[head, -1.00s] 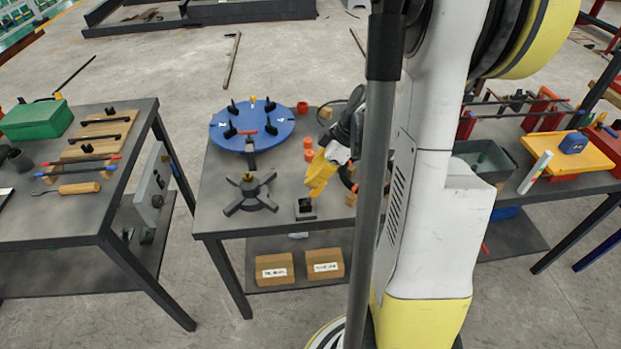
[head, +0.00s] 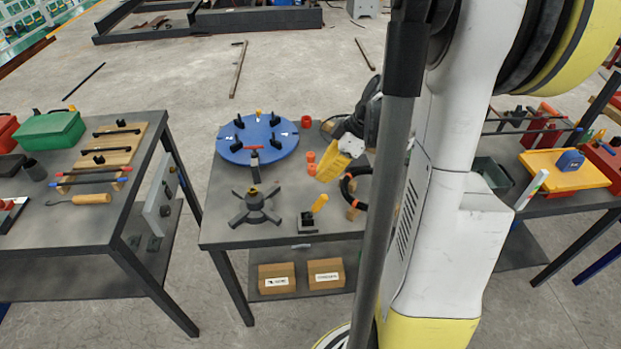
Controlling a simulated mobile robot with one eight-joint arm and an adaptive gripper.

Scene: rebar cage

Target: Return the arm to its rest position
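My gripper (head: 331,170), with yellow fingers, hangs over the right half of the middle table (head: 228,232), seen partly from the side. It is tilted down and left, next to the orange pieces (head: 311,163). Whether its fingers are open or shut is too small to tell. I see nothing clearly held in it. A yellow-handled piece (head: 320,203) stands tilted at a small black block (head: 307,222), below and apart from the gripper. My own column and arm links hide the right part of this table.
A blue round plate (head: 230,150) with black clamps and a black cross-shaped stand (head: 255,207) are left of the gripper. A black ring-shaped part (head: 347,186) is close at its right. A left table holds a green box (head: 50,136); a right table holds a yellow tray (head: 540,160).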

